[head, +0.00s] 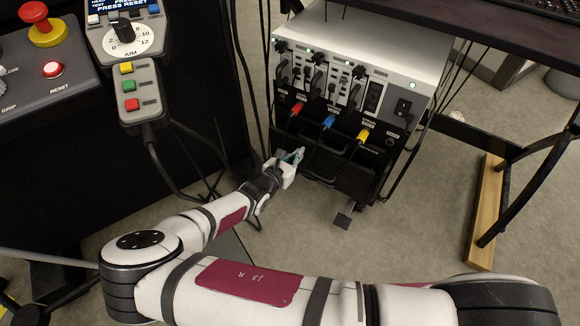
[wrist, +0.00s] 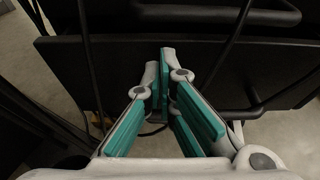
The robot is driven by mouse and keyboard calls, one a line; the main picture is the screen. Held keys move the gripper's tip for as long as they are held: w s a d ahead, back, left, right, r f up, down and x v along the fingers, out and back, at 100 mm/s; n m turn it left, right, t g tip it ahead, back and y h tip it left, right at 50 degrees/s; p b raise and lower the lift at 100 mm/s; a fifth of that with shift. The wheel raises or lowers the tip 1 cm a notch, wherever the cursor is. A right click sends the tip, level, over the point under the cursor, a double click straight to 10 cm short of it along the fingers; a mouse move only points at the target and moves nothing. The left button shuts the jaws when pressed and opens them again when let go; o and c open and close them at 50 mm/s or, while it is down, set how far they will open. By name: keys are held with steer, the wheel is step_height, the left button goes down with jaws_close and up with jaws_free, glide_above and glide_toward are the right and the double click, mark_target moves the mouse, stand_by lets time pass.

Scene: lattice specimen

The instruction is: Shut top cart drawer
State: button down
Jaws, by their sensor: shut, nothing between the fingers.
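The cart (head: 355,85) stands right of centre in the head view, with dark drawer fronts (head: 355,182) low on its near side. My gripper (head: 293,157) is at the left part of these fronts, below the cables. In the wrist view my gripper (wrist: 166,75) has its teal finger pads together at the tips, with nothing between them. A wide black drawer front (wrist: 75,62) lies just beyond the tips; contact cannot be told. A dark bar handle (wrist: 220,15) shows above it and another handle (wrist: 253,112) lower right. How far the top drawer stands out is unclear in the dark.
Red, blue and yellow plugs (head: 329,121) with hanging black cables cover the cart's upper front. A cable also crosses the wrist view (wrist: 228,50). A control pendant (head: 128,60) and console stand at left. A desk frame with a wooden foot (head: 487,210) is at right.

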mark_target(304, 145)
steer(key=shift+w+d, duration=0.25)
steer(key=shift+w, duration=0.1)
steer(key=w+d+p, duration=0.1)
steer(key=w+d, duration=0.1)
steer(key=w, duration=0.1)
steer(key=shift+w+r+p, duration=0.1)
steer(key=shift+r+p, duration=0.1)
steer(key=shift+p, duration=0.2)
steer(key=shift+w+d+f, duration=0.1)
steer(key=shift+w+d, duration=0.05)
steer(key=shift+w, duration=0.25)
